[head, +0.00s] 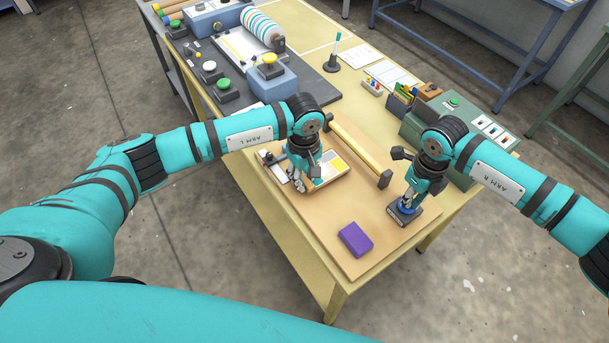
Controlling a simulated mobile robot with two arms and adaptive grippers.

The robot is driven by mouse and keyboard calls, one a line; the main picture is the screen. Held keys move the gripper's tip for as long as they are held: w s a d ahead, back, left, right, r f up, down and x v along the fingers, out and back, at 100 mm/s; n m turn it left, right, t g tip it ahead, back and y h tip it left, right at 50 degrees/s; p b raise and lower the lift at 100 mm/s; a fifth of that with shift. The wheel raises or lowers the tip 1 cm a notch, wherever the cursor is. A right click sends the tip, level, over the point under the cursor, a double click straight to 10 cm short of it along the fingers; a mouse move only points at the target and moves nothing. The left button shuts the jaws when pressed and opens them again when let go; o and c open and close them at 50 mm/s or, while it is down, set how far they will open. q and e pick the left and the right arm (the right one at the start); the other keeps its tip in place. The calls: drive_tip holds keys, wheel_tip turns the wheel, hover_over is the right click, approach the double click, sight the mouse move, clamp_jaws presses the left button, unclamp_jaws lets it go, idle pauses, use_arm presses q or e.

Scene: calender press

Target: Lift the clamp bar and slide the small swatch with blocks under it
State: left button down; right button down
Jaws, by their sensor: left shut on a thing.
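A small swatch (334,167) with yellow, grey and white blocks lies on the tan board, partly hidden by my left gripper. My left gripper (301,186) points down at the swatch's near-left part and is shut, apparently on the swatch; its fingertips are small and partly covered. A pale yellow bar with dark ends, which looks like the clamp bar (358,146), lies across the board right of the swatch.
A purple block (355,239) lies on the near part of the board (320,225). A green box (470,130) stands beyond my right gripper. A press with a striped roller (262,28) and push buttons occupies the far left. The near board around the purple block is clear.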

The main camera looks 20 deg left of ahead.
sight(324, 172)
use_arm(q)
drive_tip(key=shift+w+f, duration=0.1)
use_arm(e)
drive_tip(key=shift+s+f, duration=0.2)
idle(0.4)
use_arm(q)
drive_tip(key=shift+w+d+f, duration=0.4)
drive_tip(key=shift+w+d, duration=0.05)
drive_tip(key=shift+w, duration=0.1)
drive_tip(key=shift+w+d+f, duration=0.25)
drive_tip(key=shift+w+d, duration=0.25)
drive_tip(key=shift+w, duration=0.05)
drive_tip(key=shift+w+d+f, duration=0.1)
drive_tip(key=shift+w+d, duration=0.8)
drive_tip(key=shift+w, duration=0.3)
